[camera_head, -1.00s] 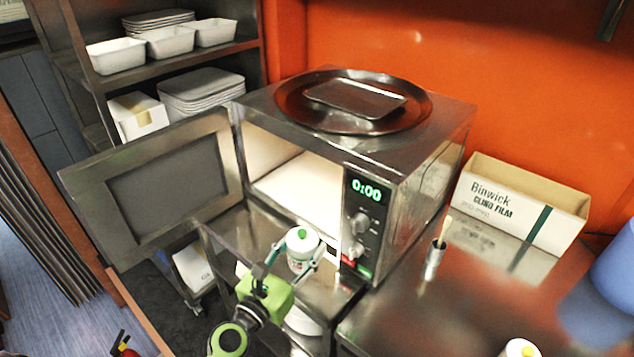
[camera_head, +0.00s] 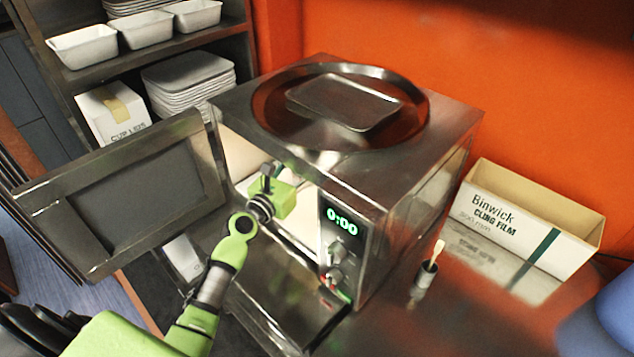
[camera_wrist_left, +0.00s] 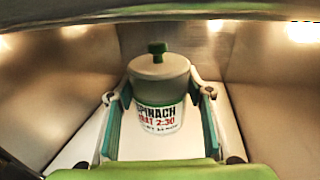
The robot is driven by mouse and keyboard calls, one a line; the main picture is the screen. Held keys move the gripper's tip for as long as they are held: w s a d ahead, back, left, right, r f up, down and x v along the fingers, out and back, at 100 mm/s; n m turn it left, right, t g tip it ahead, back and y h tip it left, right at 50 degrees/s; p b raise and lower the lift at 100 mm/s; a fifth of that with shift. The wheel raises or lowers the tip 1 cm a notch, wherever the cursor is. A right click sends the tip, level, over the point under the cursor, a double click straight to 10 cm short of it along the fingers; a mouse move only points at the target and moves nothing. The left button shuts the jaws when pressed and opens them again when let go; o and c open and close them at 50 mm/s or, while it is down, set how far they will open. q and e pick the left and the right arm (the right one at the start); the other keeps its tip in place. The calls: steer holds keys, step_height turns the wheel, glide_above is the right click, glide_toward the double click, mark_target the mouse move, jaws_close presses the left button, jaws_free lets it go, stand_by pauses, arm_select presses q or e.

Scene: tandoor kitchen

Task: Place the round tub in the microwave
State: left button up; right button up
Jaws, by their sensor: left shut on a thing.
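The round tub (camera_wrist_left: 160,105) is white with a green knob on its lid and a label reading SPINACH and 2:30. It shows upright in the left wrist view, inside the microwave's lit cavity; I cannot tell whether it touches the floor. My left gripper (camera_wrist_left: 160,93) has a finger on each side of the tub and is shut on it. In the head view my left gripper (camera_head: 280,200) reaches into the microwave's opening, and the tub is hidden there. The steel microwave (camera_head: 425,160) has its door (camera_head: 195,165) swung open to the left and its display reads 0:00. My right gripper is out of view.
A round tray (camera_head: 415,115) with a smaller rectangular tray (camera_head: 340,100) sits on top of the microwave. A cling film box (camera_head: 510,225) and a small pot with a brush (camera_head: 425,280) stand to its right. A shelf with white tubs (camera_head: 85,47) is behind the door.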

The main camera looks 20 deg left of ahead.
arm_select(q)
steer(key=shift+w+f+b, duration=0.25)
steer(key=shift+f+b, duration=0.65)
steer(key=shift+f, duration=0.3)
steer(key=f+b, duration=0.1)
steer(key=s+f+b, duration=0.1)
steer(key=shift+s+f, duration=0.15)
steer(key=shift+f, duration=0.25)
steer(key=shift+f+b, duration=0.2)
steer(key=shift+b, duration=0.2)
steer(key=f+b, duration=0.1)
steer(key=f, duration=0.1)
steer(key=f+b, duration=0.1)
steer(key=f, duration=0.1)
steer(key=shift+w+b, duration=0.25)
steer(key=shift+b, duration=0.1)
steer(key=shift+r, duration=0.1)
steer(key=o, duration=1.3)
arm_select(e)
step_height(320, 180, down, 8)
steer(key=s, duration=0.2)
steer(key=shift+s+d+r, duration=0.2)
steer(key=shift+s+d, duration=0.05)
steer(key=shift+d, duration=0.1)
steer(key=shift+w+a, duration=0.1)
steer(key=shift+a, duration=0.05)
